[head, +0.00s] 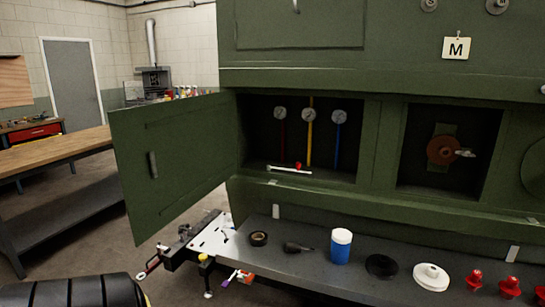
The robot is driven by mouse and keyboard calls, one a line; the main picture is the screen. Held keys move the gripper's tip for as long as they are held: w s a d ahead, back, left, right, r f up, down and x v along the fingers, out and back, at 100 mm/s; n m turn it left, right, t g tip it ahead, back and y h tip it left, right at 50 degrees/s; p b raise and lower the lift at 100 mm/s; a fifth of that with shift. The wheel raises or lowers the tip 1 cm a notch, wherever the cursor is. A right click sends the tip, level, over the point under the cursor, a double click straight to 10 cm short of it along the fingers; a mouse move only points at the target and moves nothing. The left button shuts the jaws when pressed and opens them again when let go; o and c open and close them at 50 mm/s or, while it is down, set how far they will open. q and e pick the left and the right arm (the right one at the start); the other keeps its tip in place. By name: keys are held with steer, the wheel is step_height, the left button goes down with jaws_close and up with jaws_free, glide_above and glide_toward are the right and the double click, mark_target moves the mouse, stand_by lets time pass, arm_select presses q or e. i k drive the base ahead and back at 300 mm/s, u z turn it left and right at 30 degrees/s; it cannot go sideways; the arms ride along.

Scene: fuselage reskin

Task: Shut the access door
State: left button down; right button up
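The green access door (175,150) stands wide open, swung out to the left from the left edge of an opening in the green fuselage side. A grey upright handle (153,165) sits near its free left edge. The open bay (262,135) behind it holds three gauges on red, yellow and blue pipes. A white bar-like item with a red part (290,169) lies on the bay's bottom sill, near the opening. Neither of my grippers shows in the head view.
A dark shelf (320,262) below the bay carries a blue-and-white container (341,247), a tape roll (258,239), a white disc (431,277) and red fittings (474,279). A second bay (450,150) is open at right. A wooden workbench (55,150) stands left of the door.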

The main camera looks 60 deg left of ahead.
mark_target(192, 140)
steer(key=z, duration=1.8)
steer(key=k, duration=2.1)
steer(key=u, duration=2.4)
steer(key=i, duration=0.55)
steer(key=z, duration=1.7)
steer(key=k, duration=0.55)
steer(key=u, duration=0.3)
